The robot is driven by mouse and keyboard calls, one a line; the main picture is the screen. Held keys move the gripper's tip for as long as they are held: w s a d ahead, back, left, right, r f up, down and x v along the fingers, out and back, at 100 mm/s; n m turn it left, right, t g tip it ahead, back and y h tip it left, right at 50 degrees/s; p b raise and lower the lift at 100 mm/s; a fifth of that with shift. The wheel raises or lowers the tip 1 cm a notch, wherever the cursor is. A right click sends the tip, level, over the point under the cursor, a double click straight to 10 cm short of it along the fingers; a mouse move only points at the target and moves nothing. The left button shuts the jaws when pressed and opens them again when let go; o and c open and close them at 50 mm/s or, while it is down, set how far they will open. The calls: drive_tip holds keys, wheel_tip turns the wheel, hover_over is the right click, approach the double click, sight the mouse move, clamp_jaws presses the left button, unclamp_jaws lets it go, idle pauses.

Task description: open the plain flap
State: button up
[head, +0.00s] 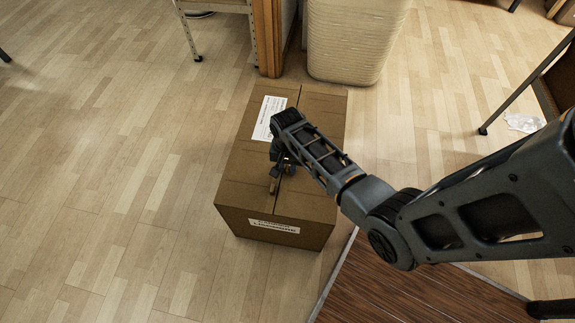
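A brown cardboard box (235,215) stands on the floor with its top closed. A seam divides the top into two flaps that lie flat. The left flap (243,160) carries a white label (268,117). The right flap (325,108) shows no label and is the plain one; my arm covers its middle. My gripper (278,180) points down over the top, close to the seam. I cannot tell whether its fingers touch the cardboard, and their gap is too small and dark to judge.
A second white label (274,226) is on the box's front side. A cream woven basket (352,40) and a wooden furniture piece (272,45) stand just behind the box. A dark wooden surface (400,285) lies at the front right. The floor to the left is clear.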

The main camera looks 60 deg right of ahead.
clamp_jaws()
drive_tip(key=shift+r, duration=0.15)
idle(0.4)
